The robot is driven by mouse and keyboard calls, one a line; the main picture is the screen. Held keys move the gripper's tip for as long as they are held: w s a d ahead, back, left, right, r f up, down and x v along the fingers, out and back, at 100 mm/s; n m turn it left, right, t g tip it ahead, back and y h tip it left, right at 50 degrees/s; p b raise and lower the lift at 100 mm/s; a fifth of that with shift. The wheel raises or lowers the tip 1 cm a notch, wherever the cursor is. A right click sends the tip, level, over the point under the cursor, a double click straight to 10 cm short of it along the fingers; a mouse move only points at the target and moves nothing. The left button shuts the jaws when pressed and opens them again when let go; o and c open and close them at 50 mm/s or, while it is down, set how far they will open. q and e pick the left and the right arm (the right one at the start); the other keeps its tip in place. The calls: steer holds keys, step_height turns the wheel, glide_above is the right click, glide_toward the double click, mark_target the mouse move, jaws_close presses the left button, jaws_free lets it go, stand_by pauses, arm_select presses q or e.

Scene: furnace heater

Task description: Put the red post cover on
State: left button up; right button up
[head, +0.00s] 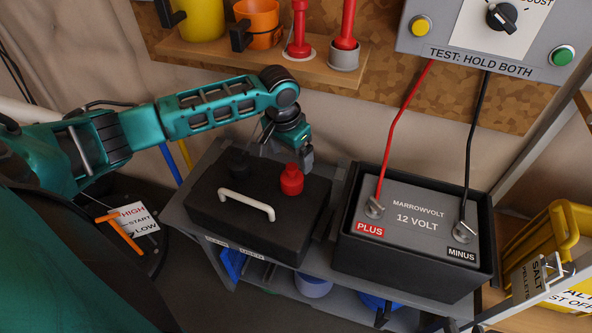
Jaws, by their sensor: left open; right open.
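The red post cover (291,180) is a small red cap standing upright on the black lid (230,200) with a white handle. My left gripper (286,150) is open just above and behind the cover, pointing down. I cannot tell if a finger touches it. The battery (415,210), marked 12 VOLT, sits in a black box to the right. Its plus post (374,207) has a red cable clamped on it, and its minus post (464,231) has a black cable. Both posts are bare of covers. My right gripper is not in view.
A dark cap (238,160) stands at the lid's back left. Lid and battery box share a grey cart (175,212). The red cable (405,125) and black cable (472,130) rise to the grey test panel (480,45). A wooden shelf (215,55) overhangs behind.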

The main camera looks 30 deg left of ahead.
mark_target(291, 167)
arm_select(q)
steer(key=f, duration=0.2)
steer(key=f+b, duration=0.1)
steer(key=f, duration=0.1)
steer(key=w+f+b, duration=0.1)
steer(key=f, duration=0.1)
steer(key=shift+a+f, duration=0.15)
steer(key=shift+f, duration=0.2)
steer(key=shift+c, duration=0.5)
steer(key=shift+s, duration=0.1)
steer(key=c, duration=1)
